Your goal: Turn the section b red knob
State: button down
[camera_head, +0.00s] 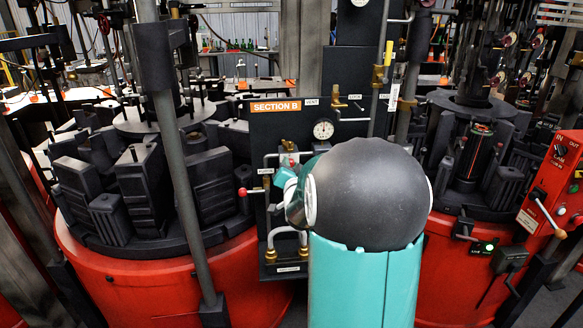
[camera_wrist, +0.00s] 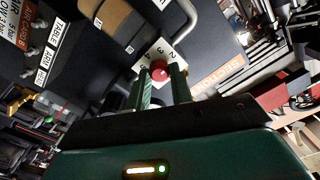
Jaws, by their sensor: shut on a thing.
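The red knob (camera_wrist: 160,73) sits on a white plate (camera_wrist: 172,56) with printed numbers, on a dark panel. In the wrist view, the two green fingers of my gripper (camera_wrist: 161,80) stand on either side of the knob and are shut on it. In the head view, my dark and teal arm covers much of the panel below the orange SECTION B sign (camera_head: 275,107). The knob and the fingertips are largely hidden there. The sign also shows tilted in the wrist view (camera_wrist: 221,76).
A round gauge (camera_head: 323,129) and pipes sit close by on the panel. A red-tipped lever (camera_head: 243,192) sticks out to the left. Red drums with dark moulds stand on the left (camera_head: 170,285) and right (camera_head: 450,275). A red control box (camera_head: 551,180) stands at far right.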

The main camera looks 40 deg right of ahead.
jog(key=shift+a+f+n, duration=0.1)
jog(key=shift+a+n, duration=0.05)
jog(key=shift+n, duration=8.65)
jog(key=c, duration=1.2)
grip_release()
jog(key=shift+w, duration=0.1)
jog(key=shift+c, duration=0.2)
